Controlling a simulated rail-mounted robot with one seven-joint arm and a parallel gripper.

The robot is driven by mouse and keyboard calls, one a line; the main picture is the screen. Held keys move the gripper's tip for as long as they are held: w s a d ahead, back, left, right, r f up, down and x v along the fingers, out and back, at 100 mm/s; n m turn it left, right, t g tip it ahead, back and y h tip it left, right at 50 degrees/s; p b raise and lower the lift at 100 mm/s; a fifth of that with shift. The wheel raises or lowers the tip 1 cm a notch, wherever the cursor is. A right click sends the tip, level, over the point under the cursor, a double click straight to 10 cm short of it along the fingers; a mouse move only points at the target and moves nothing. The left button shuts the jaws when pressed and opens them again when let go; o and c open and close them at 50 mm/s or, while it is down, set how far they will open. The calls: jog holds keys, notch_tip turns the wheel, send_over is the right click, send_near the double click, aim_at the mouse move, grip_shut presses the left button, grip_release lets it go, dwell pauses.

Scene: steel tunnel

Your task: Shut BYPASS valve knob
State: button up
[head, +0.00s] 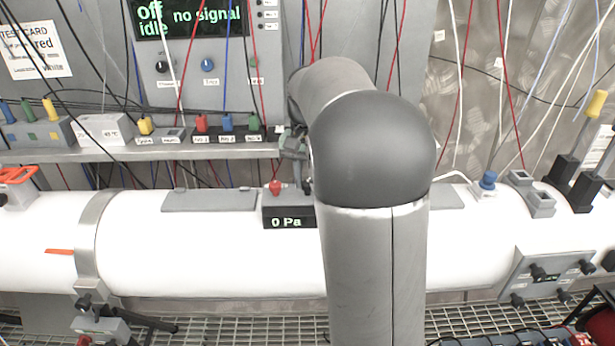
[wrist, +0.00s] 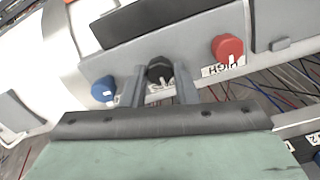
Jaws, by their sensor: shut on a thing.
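In the wrist view, a black knob (wrist: 158,70) sits on a grey housing between a blue knob (wrist: 103,88) and a red knob (wrist: 227,47). The label at the red knob reads HIGH. The label at the black knob is partly hidden by my fingers, so I cannot read BYPASS on it. My gripper (wrist: 160,84) is shut on the black knob, one finger on each side. In the head view, the red knob (head: 275,188) shows on top of the pressure box (head: 290,209); my arm covers much of the gripper and the box's right side.
The box's display reads 0 Pa. It sits on a large white pipe (head: 200,240). Behind it, a shelf (head: 130,152) carries coloured plugs, and an instrument panel (head: 210,75) reads "Off", "no signal" and "idle". Many thin cables hang around the shelf and behind my arm.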

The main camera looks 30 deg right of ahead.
jog(key=o, duration=1)
jog(key=shift+r, duration=0.15)
notch_tip(320, 180, up, 17)
jog(key=shift+r, duration=0.15)
jog(key=s+a+f+n, duration=0.2)
jog(key=s+a+f, duration=0.3)
jog(key=s+f, duration=0.3)
jog(key=s+a+f+n, duration=0.3)
jog(key=s+a+f, duration=0.1)
jog(key=s+f, duration=0.4)
jog(key=s+a+f+n+t, duration=0.1)
jog(key=s+a+f+n, duration=0.2)
jog(key=s+a+f, duration=0.2)
jog(key=shift+s+a+f, duration=0.1)
jog(key=shift+s+f, duration=0.45)
jog(key=shift+f, duration=0.4)
jog(key=shift+s+a+f, duration=0.15)
jog(key=shift+s+f, duration=0.45)
jog(key=shift+f, duration=0.4)
jog(key=shift+s+a+f, duration=0.1)
jog(key=shift+s+f, duration=0.45)
jog(key=shift+f, duration=0.4)
